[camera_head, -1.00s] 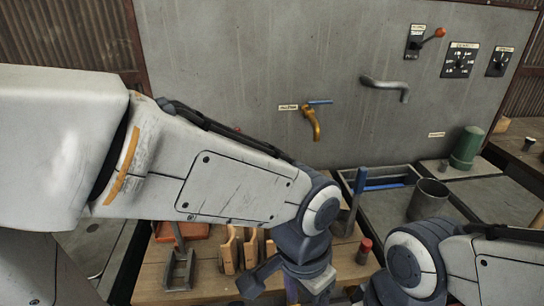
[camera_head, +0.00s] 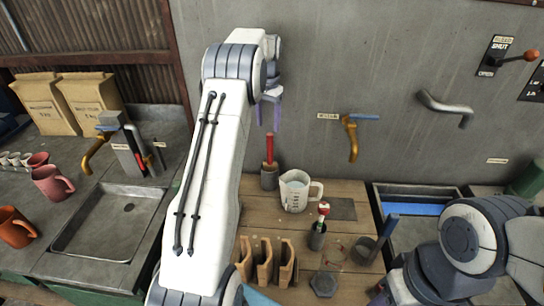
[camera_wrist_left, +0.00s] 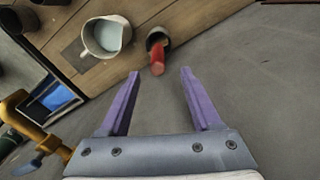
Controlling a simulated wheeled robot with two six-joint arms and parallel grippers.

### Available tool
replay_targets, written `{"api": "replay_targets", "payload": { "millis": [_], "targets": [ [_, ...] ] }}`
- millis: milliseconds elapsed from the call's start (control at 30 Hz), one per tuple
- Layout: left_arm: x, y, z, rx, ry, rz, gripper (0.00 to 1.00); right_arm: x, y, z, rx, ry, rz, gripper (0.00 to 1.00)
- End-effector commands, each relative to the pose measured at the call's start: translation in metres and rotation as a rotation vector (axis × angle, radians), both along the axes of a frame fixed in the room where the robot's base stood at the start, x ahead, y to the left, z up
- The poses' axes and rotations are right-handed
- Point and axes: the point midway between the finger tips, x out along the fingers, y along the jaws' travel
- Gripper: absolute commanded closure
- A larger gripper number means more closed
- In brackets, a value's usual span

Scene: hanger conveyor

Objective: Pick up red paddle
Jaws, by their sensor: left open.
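A red paddle (camera_head: 269,148) stands upright in a small dark cup (camera_head: 269,179) at the back of the wooden bench; only its red upper part shows. In the left wrist view the red paddle (camera_wrist_left: 157,60) lies just past the gap between the fingertips. My left gripper (camera_head: 268,122) has purple fingers and hangs above and behind the paddle. The left wrist view shows the left gripper (camera_wrist_left: 160,74) open, with nothing between its fingers. My right arm is at the lower right; its gripper is out of view.
A measuring jug (camera_head: 296,191) stands close right of the paddle's cup. A red-and-white topped tool (camera_head: 323,209) stands in another holder. Wooden holders (camera_head: 266,262) are in front. Wall taps (camera_head: 352,138) are to the right, and a sink (camera_head: 108,222) is left.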

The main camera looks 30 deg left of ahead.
Motion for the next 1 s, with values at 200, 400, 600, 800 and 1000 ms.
{"api": "replay_targets", "payload": {
  "millis": [200,400,600,800,1000],
  "targets": [
    [0.002,-0.006,-0.032,-0.001,0.002,-0.008,0.35,0.0,0.0,0.008,0.0,0.0,0.0,0.5],
    [0.002,-0.006,-0.046,-0.001,0.003,-0.007,0.35,0.0,0.0,0.016,0.0,0.0,0.0,0.5],
    [0.002,-0.004,-0.076,-0.002,0.003,-0.006,0.35,0.0,0.0,0.035,0.0,0.0,0.002,0.5],
    [0.002,-0.002,-0.092,0.0,0.0,-0.004,0.35,0.0,0.0,0.038,0.0,0.0,0.003,0.5],
    [0.002,-0.002,-0.093,0.0,-0.001,-0.004,0.43,0.0,0.0,0.037,0.0,0.0,0.003,0.5]
  ]
}}
